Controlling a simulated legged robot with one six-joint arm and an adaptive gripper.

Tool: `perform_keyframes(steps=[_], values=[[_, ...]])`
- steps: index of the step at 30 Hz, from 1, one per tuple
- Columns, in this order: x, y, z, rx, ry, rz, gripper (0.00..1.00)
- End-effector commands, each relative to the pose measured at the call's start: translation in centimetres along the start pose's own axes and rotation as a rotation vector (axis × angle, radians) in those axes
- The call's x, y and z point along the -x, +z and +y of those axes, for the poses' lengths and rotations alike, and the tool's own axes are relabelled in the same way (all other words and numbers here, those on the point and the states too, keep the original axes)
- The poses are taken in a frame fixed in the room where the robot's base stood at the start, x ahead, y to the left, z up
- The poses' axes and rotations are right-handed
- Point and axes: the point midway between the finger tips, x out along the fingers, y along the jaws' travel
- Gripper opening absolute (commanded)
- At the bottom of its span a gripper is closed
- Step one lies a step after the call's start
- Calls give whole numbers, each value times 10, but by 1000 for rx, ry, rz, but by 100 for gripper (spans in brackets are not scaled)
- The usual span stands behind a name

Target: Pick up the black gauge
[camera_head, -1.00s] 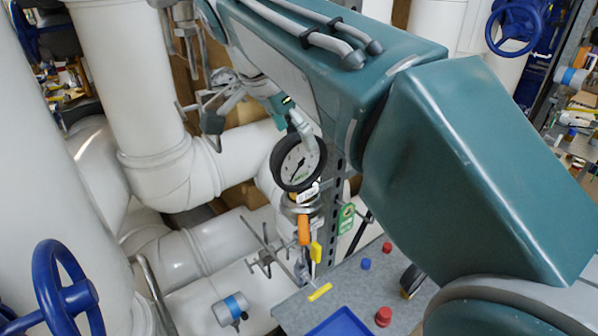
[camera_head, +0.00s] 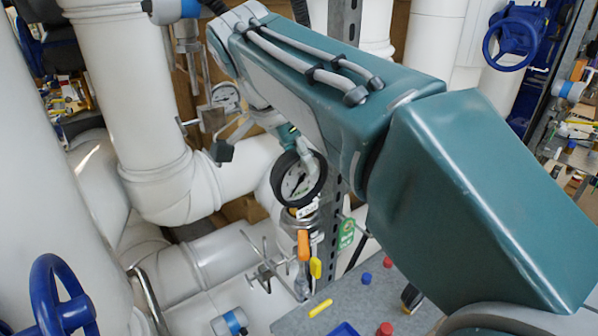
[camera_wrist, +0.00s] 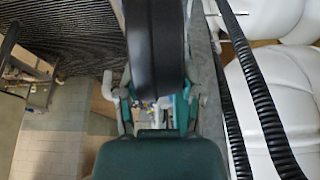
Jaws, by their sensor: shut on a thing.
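The black gauge (camera_head: 297,181) has a round black rim and a white dial. In the head view it is upright, just above the pipe fitting with the orange handle (camera_head: 303,244); I cannot tell if it is still joined to it. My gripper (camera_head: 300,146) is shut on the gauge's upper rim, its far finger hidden. In the wrist view the black gauge (camera_wrist: 155,45) shows edge-on between the fingers of my gripper (camera_wrist: 158,98).
A smaller silver gauge (camera_head: 226,97) is on the pipework behind. White pipes (camera_head: 150,100) stand close on the left. A grey bench (camera_head: 350,300) below holds a red cap (camera_head: 385,329) and a blue cap (camera_head: 366,278). A blue handwheel (camera_head: 62,298) is at lower left.

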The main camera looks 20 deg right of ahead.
Motion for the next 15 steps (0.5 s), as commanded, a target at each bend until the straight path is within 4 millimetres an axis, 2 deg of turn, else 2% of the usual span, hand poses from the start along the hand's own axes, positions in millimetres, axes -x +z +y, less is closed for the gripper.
perform_keyframes(steps=[5,11,15], values=[[8,-3,0,1,2,-1,12],[32,-13,0,-1,-1,0,12],[42,11,-1,7,0,0,12]])
